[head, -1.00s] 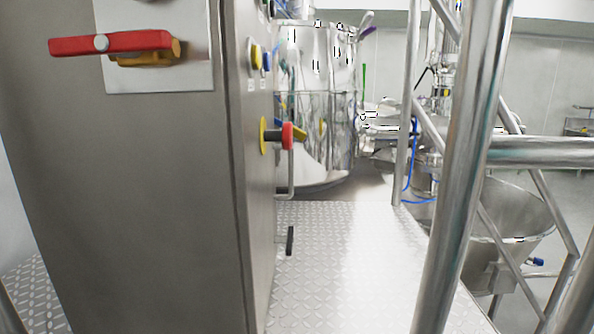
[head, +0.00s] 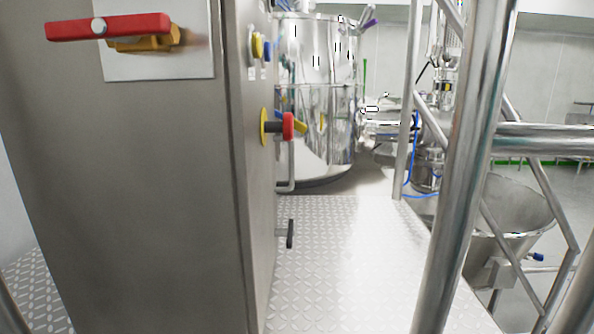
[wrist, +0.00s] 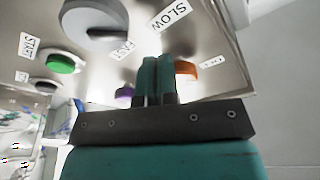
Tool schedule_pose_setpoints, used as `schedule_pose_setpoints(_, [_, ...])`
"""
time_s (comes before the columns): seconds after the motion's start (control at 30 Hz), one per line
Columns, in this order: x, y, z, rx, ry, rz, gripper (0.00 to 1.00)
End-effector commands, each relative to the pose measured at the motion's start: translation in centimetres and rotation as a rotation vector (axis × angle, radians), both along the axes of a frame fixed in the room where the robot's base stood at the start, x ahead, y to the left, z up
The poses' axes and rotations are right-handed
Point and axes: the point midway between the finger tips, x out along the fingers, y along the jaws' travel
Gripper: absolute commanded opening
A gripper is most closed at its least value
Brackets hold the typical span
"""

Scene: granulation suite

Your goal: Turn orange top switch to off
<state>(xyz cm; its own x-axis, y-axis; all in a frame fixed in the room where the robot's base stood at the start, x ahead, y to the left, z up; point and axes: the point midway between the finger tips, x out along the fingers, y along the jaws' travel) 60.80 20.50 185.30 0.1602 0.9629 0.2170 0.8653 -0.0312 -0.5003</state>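In the wrist view an orange switch (wrist: 185,70) sits on a metal control panel (wrist: 130,52), just right of my fingertips and partly hidden by the right finger. Which way the switch points is hard to tell. My gripper (wrist: 157,62) has two teal fingers side by side with almost no gap, and nothing shows between them. The fingertips point toward the panel; I cannot tell whether they touch it. The gripper does not show in the head view.
The panel also bears a large grey dial (wrist: 95,22) marked SLOW and FAST, a green button (wrist: 62,62) and a purple knob (wrist: 124,92). In the head view a steel cabinet (head: 140,190) with a red handle (head: 108,26) stands left; railings (head: 465,170) stand right.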

Motion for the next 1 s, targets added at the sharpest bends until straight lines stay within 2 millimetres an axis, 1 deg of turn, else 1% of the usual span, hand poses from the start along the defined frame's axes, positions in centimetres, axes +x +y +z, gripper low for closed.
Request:
schedule_pose_setpoints(0.03, [0.0,-0.1,-0.4,-0.004,0.006,0.004,0.0])
schedule_pose_setpoints(0.07, [0.0,-0.4,-0.4,-0.004,0.005,0.004,0.0])
schedule_pose_setpoints(0.3, [0.0,-3.6,-0.2,-0.003,0.0,-0.003,0.0])
schedule_pose_setpoints(0.5, [-0.2,-5.6,-0.1,0.0,0.0,-0.001,0.0])
schedule_pose_setpoints(0.6, [-0.3,-6.0,-0.1,-0.001,0.0,0.003,0.0])
schedule_pose_setpoints(0.87, [-0.3,-5.9,-0.1,-0.001,0.0,0.004,0.0])
schedule_pose_setpoints(0.93, [-0.1,-6.2,-0.1,0.004,0.002,-0.01,0.0])
schedule_pose_setpoints(1.0, [0.7,-7.1,-0.1,0.015,0.007,-0.05,0.0])
